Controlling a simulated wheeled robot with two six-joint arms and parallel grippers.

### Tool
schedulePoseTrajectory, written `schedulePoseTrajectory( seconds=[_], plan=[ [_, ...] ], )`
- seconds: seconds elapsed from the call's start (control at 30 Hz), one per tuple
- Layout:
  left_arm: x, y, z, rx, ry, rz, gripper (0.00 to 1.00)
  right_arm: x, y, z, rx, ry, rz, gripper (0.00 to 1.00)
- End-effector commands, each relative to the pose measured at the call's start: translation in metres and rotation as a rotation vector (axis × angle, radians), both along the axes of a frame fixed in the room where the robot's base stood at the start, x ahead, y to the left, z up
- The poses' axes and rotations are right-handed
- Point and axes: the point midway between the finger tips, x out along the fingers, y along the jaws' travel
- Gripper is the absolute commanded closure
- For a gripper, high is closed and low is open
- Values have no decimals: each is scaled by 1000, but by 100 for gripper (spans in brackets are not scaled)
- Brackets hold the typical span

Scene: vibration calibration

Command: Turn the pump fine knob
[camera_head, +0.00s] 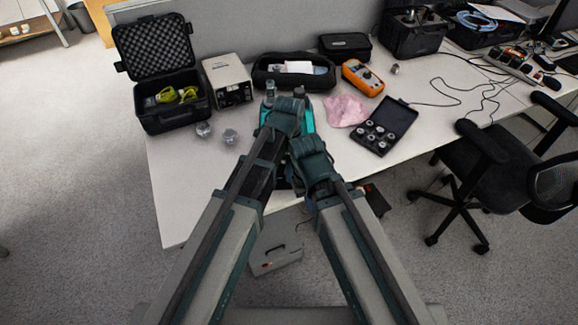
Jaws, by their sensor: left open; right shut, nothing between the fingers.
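A teal device (308,117), which I take to be the pump, stands at the table's front middle, mostly hidden behind my arms. A grey cylindrical part (270,89) rises at its far left side; I cannot tell whether it is a knob. The fine knob cannot be made out. My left gripper (288,106) is over the device, open; its fingertips are hard to see. My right gripper (302,150) is lower, at the device's near side, shut and empty. Whether either gripper touches the device cannot be told.
The white table (180,215) also holds an open black case (172,112), a beige box (228,80), a black pouch (293,72), an orange meter (362,78), a pink cloth (345,110) and a black weight case (384,126). Small metal pieces (230,136) lie left. A chair (500,175) stands right.

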Motion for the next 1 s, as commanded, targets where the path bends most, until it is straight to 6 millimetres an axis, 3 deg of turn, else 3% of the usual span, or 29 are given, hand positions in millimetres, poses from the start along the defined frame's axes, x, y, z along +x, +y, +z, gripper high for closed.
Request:
schedulePoseTrajectory(
  seconds=[0.37, 1.0],
  plan=[
    [0, 0, 18, 0, 0, 0, 33, 0, 0, 18, 0, 0, 0, 100],
    [0, 0, 114, 0, 0, 0, 33, 0, 0, 114, 0, 0, 0, 100]
  ],
)
